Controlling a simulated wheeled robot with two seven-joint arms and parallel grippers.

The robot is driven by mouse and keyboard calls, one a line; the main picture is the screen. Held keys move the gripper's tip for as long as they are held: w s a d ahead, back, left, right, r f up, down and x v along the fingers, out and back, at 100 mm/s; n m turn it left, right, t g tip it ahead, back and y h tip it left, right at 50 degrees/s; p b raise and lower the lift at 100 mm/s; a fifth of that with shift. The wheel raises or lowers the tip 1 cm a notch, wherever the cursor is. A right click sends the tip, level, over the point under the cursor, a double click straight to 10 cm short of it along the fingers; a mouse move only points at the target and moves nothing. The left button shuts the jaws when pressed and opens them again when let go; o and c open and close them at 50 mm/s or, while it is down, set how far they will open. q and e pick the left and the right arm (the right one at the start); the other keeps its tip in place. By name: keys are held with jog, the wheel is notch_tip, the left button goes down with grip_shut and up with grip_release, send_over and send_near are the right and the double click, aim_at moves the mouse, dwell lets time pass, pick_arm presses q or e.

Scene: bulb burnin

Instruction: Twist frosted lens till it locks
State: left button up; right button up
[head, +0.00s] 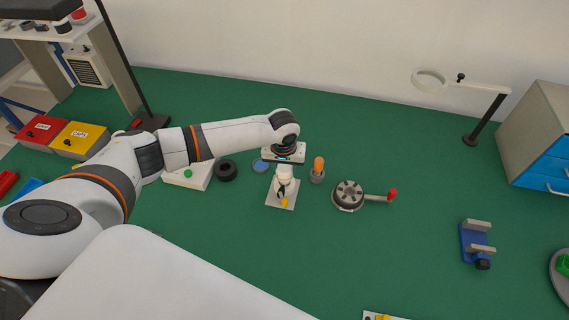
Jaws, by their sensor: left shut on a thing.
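My left gripper (283,178) points down over a small pale square base (282,194) near the middle of the green table. It is shut on a white, rounded piece (285,172) that looks like the frosted lens. The lens stands upright over the base, and the gripper partly hides it. I cannot tell whether the lens is seated. A small yellow part (284,203) shows at the front of the base. My right gripper does not show.
Right of the base stand an orange-topped grey holder (318,170) and a round dark device (348,195) with a red-knobbed crank. A black ring (227,170) and a white box with a green button (188,174) lie left. A blue vise (475,244) stands right.

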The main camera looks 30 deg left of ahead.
aim_at(282, 173)
pick_arm(q)
jog(key=shift+s+m+p, duration=0.1)
jog(key=shift+m+p, duration=0.5)
jog(key=shift+m, duration=0.2)
jog(key=o, duration=1)
notch_tip(282, 173, up, 12)
jog(key=s+b, duration=0.1)
jog(key=shift+s+d+b, duration=0.15)
jog(key=shift+s+b, duration=0.15)
jog(key=shift+b, duration=0.05)
jog(key=shift+f, duration=0.2)
